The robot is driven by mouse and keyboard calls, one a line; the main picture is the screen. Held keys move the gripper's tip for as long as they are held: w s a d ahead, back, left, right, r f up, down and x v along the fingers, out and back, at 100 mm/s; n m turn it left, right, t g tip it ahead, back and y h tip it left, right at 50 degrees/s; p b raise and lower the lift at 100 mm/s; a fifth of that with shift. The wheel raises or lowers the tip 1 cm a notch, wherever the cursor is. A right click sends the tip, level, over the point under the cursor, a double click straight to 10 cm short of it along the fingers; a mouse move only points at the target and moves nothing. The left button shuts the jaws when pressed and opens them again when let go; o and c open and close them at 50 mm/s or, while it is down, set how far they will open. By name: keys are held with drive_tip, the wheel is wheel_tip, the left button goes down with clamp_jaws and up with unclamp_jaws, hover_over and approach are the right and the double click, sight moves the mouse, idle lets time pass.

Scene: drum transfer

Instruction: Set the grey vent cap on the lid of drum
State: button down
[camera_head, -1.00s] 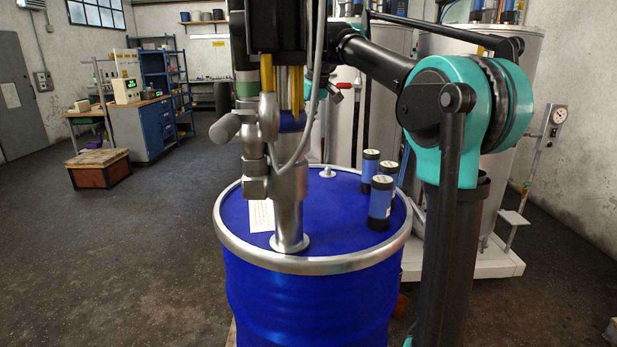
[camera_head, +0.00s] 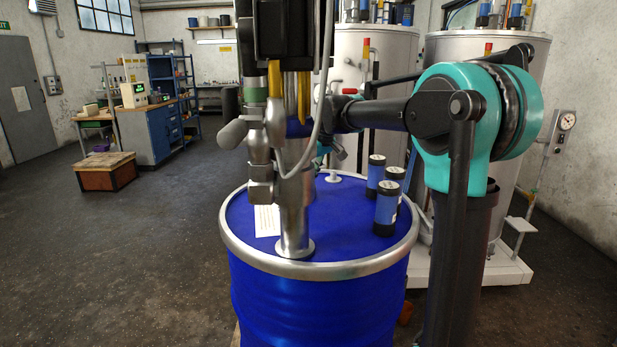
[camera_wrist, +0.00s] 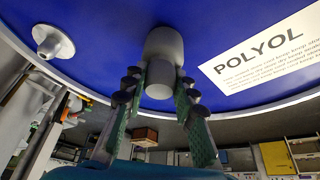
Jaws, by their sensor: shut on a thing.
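In the wrist view, my gripper (camera_wrist: 160,88) has its two green-padded fingers shut on the grey vent cap (camera_wrist: 164,52), a stepped grey cylinder. Its wider end points at the blue lid (camera_wrist: 100,55). Cap and lid overlap there, and I cannot tell whether they touch. In the head view, the blue drum (camera_head: 318,310) stands upright with a silver rim around its lid (camera_head: 345,225). My gripper is mostly hidden behind the metal pipe over the lid, and the cap is not visible there.
A thick metal pipe (camera_head: 295,215) stands on the lid's front. Blue-black canisters (camera_head: 387,210) stand at its right, and a pale fitting (camera_head: 333,177) sits at the back, also in the wrist view (camera_wrist: 52,42). A white POLYOL label (camera_wrist: 265,65) lies on the lid.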

drive_tip(key=c, duration=1.2)
unclamp_jaws()
drive_tip(key=shift+f, duration=0.1)
drive_tip(key=v, duration=1.2)
